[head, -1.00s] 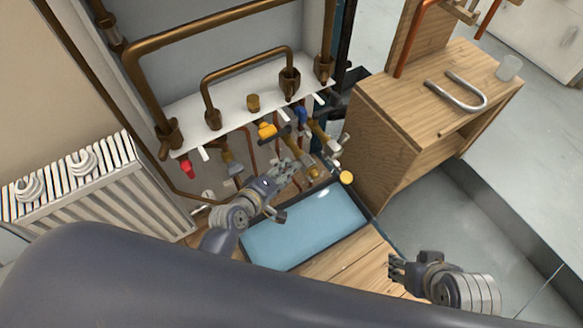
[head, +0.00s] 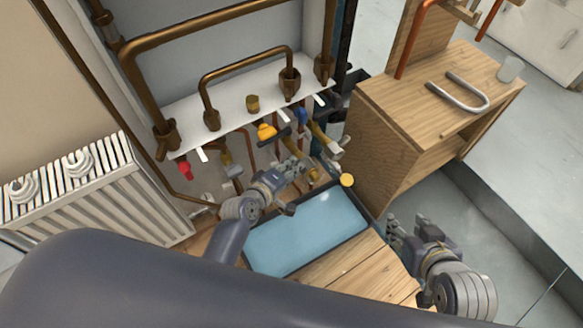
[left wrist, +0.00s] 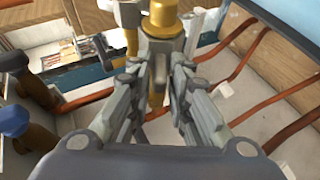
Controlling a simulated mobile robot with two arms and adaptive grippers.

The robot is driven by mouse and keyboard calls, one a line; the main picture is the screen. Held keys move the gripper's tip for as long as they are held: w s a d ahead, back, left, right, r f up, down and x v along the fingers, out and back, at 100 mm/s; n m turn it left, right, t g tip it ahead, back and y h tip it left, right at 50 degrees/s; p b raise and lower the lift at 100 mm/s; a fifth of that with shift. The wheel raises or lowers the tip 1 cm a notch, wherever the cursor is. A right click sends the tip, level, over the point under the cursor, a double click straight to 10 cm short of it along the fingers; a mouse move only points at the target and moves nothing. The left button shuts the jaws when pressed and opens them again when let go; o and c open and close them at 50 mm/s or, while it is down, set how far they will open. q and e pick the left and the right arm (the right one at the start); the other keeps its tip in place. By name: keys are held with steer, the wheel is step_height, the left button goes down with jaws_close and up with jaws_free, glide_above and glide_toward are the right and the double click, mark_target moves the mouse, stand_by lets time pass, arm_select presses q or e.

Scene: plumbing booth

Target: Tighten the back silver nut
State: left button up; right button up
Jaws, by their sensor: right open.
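In the left wrist view, a silver-grey fitting (left wrist: 160,48) with a brass cap (left wrist: 163,18) stands between the fingers of my left gripper (left wrist: 157,72). The fingers lie on both sides of it; whether they touch it cannot be told. In the head view, my left gripper (head: 294,170) reaches in among the valves and pipes under the white shelf, and the silver nuts there are too small or hidden to make out. My right gripper (head: 399,232) is open and empty, beside the wooden bench and far from the pipes.
A blue-lined tray (head: 300,235) lies below the left gripper. Colored valve handles, red (head: 185,170), yellow (head: 266,131) and blue (head: 302,116), hang below the white shelf (head: 240,100). A wooden bench (head: 385,140) stands at the right, and a radiator (head: 100,185) at the left.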

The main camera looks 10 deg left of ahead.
arm_select(q)
jaws_close()
steer(key=shift+r+p, duration=0.2)
steer(key=shift+p, duration=0.2)
steer(key=p, duration=0.4)
steer(key=shift+w+d+r+g, duration=0.1)
steer(key=shift+r+g, duration=0.15)
steer(key=shift+g, duration=0.15)
steer(key=shift+f, duration=0.15)
steer(key=o, duration=0.6)
jaws_free()
steer(key=shift+o, duration=0.2)
arm_select(e)
steer(key=s+d+f+g+h, duration=0.1)
steer(key=s+d+f+g, duration=0.1)
steer(key=s+f+g, duration=0.3)
steer(key=s, duration=0.3)
steer(key=shift+s+d+f, duration=0.15)
steer(key=shift+d+f, duration=0.1)
steer(key=shift+d, duration=0.15)
arm_select(q)
steer(key=v, duration=1.2)
steer(key=shift+d, duration=0.2)
